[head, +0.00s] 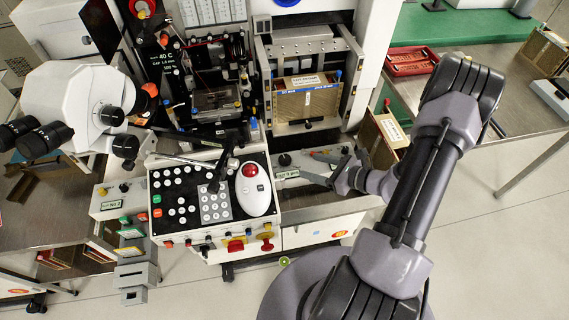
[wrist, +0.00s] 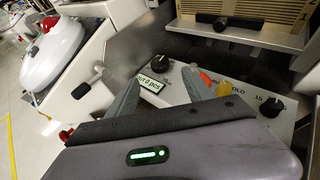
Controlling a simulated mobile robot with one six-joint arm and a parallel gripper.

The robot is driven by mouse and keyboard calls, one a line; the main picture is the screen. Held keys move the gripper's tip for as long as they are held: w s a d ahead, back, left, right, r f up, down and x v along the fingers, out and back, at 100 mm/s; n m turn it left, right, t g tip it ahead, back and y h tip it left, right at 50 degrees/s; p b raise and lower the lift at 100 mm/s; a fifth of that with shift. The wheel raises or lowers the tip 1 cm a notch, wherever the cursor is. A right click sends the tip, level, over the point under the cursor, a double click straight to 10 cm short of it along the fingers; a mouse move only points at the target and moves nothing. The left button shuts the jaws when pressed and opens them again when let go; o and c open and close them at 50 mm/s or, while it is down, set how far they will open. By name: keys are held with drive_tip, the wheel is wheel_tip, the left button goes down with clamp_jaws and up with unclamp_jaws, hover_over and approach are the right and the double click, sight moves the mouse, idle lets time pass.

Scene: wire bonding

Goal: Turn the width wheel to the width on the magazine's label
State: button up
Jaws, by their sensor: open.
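Two black knobs sit on the pale panel at the front of the machine. The left knob (head: 284,160) also shows in the wrist view (wrist: 158,63), and the right knob (wrist: 270,105) has a printed "15" beside it. I cannot tell which is the width wheel, nor read a setting. The brown magazine (head: 306,104) stands in the bay behind the panel. Its white label (head: 305,80) and blue strip are too small to read surely. My gripper (head: 307,166) is open and empty over the panel. In the wrist view its fingertips (wrist: 160,75) point toward the left knob, apart from it.
A small "0 pcs" display (wrist: 153,86) lies near the left knob. Another magazine (head: 384,138) stands to the right.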

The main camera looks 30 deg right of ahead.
sight(286, 160)
drive_tip(key=b+x, duration=0.2)
drive_tip(key=x, duration=0.8)
drive_tip(key=shift+a, duration=0.1)
clamp_jaws()
drive_tip(key=m+h, duration=0.1)
drive_tip(key=m+t+h+b, duration=0.1)
drive_tip(key=h, duration=0.1)
drive_tip(key=shift+a+m, duration=0.3)
drive_tip(key=shift+m, duration=0.1)
drive_tip(key=shift+m+t+h, duration=0.3)
drive_tip(key=shift+m+h, duration=0.4)
drive_tip(key=shift+h, duration=0.1)
drive_tip(key=shift+r, duration=0.1)
unclamp_jaws()
